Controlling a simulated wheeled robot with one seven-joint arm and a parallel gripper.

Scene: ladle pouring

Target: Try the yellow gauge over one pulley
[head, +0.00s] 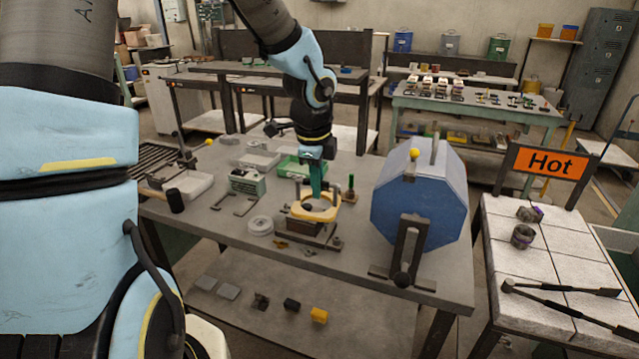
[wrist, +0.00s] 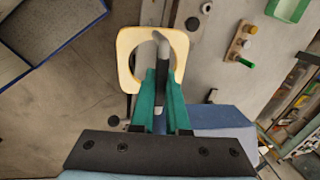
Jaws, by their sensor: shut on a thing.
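The yellow gauge (head: 301,213) is a pale yellow plate with a large round opening, low over a dark stand (head: 309,234) near the table's middle. In the wrist view the gauge (wrist: 126,62) shows beyond my fingertips, its near edge partly hidden by them. My gripper (head: 316,196) has green fingers pointing down at the gauge; they also show in the wrist view (wrist: 161,84). A grey bent bar (wrist: 162,48) shows within the opening. I cannot tell which part is a pulley, or whether the gauge touches it.
A blue octagonal drum (head: 422,205) with a dark bracket stands close on the right. A pale disc (head: 260,225) lies left of the stand. A grey-green box (head: 247,181) and a mallet (head: 175,201) are farther left. A small stand with a green peg (head: 350,188) is just right.

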